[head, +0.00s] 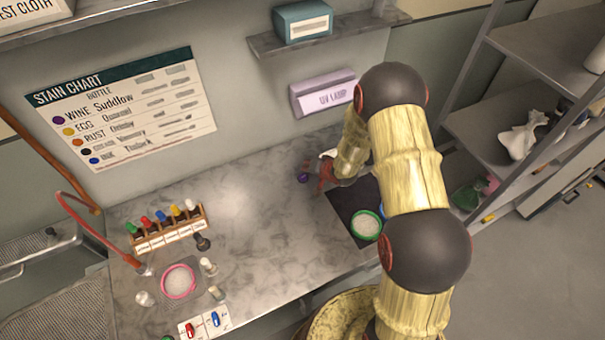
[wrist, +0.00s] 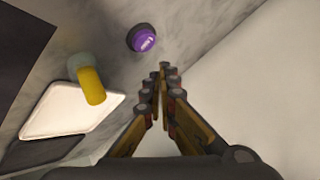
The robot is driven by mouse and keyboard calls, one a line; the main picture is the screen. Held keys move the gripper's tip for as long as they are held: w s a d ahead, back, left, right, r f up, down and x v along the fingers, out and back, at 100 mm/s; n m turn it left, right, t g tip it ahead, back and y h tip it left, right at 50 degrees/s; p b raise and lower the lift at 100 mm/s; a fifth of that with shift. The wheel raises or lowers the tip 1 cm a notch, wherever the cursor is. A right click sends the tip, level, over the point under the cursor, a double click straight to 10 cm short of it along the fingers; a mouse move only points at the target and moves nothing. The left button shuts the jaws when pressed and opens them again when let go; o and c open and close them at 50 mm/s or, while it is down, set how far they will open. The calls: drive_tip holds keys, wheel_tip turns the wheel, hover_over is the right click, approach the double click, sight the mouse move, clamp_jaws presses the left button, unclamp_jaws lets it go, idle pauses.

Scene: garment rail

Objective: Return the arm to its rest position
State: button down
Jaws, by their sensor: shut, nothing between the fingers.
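My arm reaches from the lower right of the head view over the marble counter (head: 250,225), bent down toward the back of the counter. My gripper (head: 322,183) is low near the wall, partly hidden by my own arm. In the wrist view my gripper (wrist: 165,72) has its fingers closed together with nothing between them. A purple round-topped object (head: 303,177) is just left of the gripper in the head view. It also shows in the wrist view (wrist: 142,37), beyond the fingertips and apart from them.
A dark mat (head: 343,205) with a green-rimmed dish (head: 366,226) lies beside my arm. A yellow-capped bottle (wrist: 91,86) and white tray (wrist: 50,115) are left of my fingers. A bottle rack (head: 168,232) and pink-rimmed dish (head: 179,281) stand left. A shelf (head: 330,36) overhangs the wall.

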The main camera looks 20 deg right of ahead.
wheel_tip(320, 180, up, 2)
drive_tip(key=shift+r+p, duration=0.1)
drive_tip(key=shift+p, duration=0.5)
